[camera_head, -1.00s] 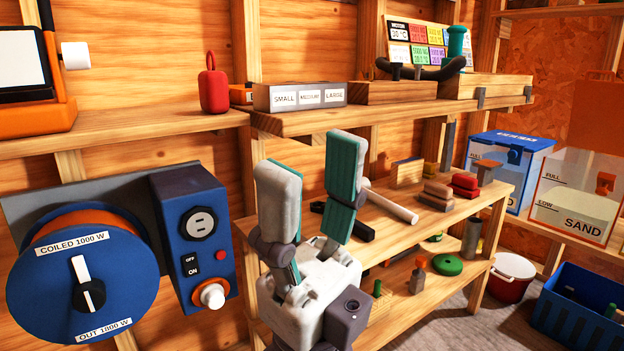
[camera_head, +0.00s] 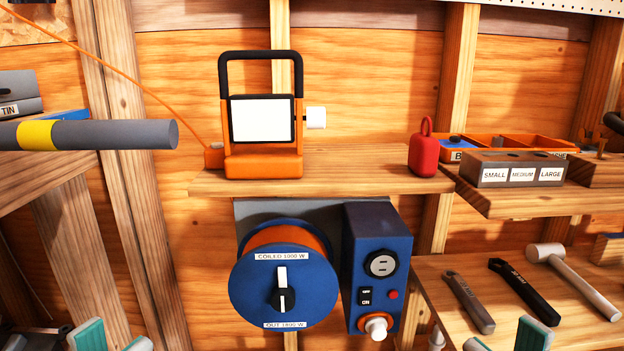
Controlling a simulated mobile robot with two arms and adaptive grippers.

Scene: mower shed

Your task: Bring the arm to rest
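My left gripper (camera_head: 113,340) shows only as teal-padded fingertips at the bottom left edge of the head view. Its fingers are apart with nothing visible between them. My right gripper (camera_head: 504,343) shows at the bottom edge right of centre, also with its teal fingertips apart and nothing visible between them. It appears in front of and below the shelf with the tools. The arms behind both grippers are out of the frame.
A work light (camera_head: 264,160) and a red speaker-like item (camera_head: 424,152) stand on the upper shelf (camera_head: 350,183). Below hang a blue cable reel (camera_head: 310,290) and a socket box (camera_head: 378,235). A wrench (camera_head: 468,303), black tool (camera_head: 523,290) and mallet (camera_head: 590,285) lie right. A grey, yellow-banded bar (camera_head: 110,135) juts in left.

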